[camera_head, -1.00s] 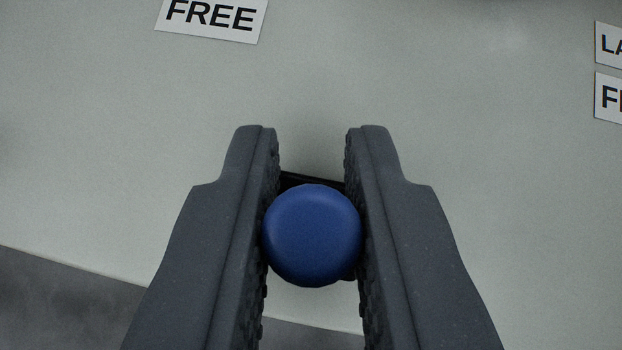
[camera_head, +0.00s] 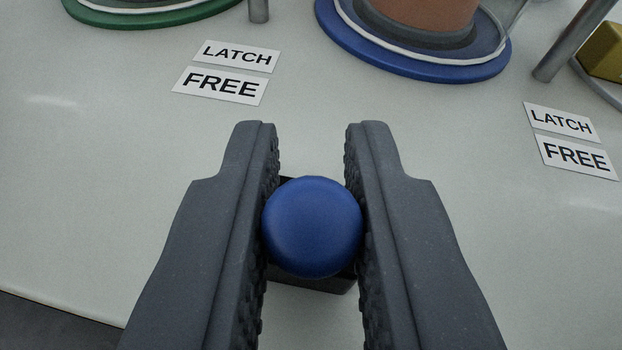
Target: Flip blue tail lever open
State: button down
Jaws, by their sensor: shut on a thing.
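The blue round knob (camera_head: 312,227) of the lever is between the two fingers of my gripper (camera_head: 312,215), in the middle of the view. Both finger pads touch its sides, so the gripper is shut on it. A dark part (camera_head: 318,283) shows just behind and below the knob; the rest of the lever is hidden. A blue round base (camera_head: 430,68) with a white ring stands beyond the fingers at the top, holding a brown body (camera_head: 425,10).
A green round base (camera_head: 150,18) is at the top left. LATCH and FREE labels lie at upper left (camera_head: 220,85) and at right (camera_head: 577,157). The pale surface around my gripper is clear.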

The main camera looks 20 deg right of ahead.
jog(key=shift+s, duration=0.1)
jog(key=c, duration=1.3)
grip_release()
jog(key=shift+c, duration=0.2)
jog(key=v, duration=1.3)
jog(key=shift+s+a+b, duration=0.15)
jog(key=shift+s+b, duration=0.15)
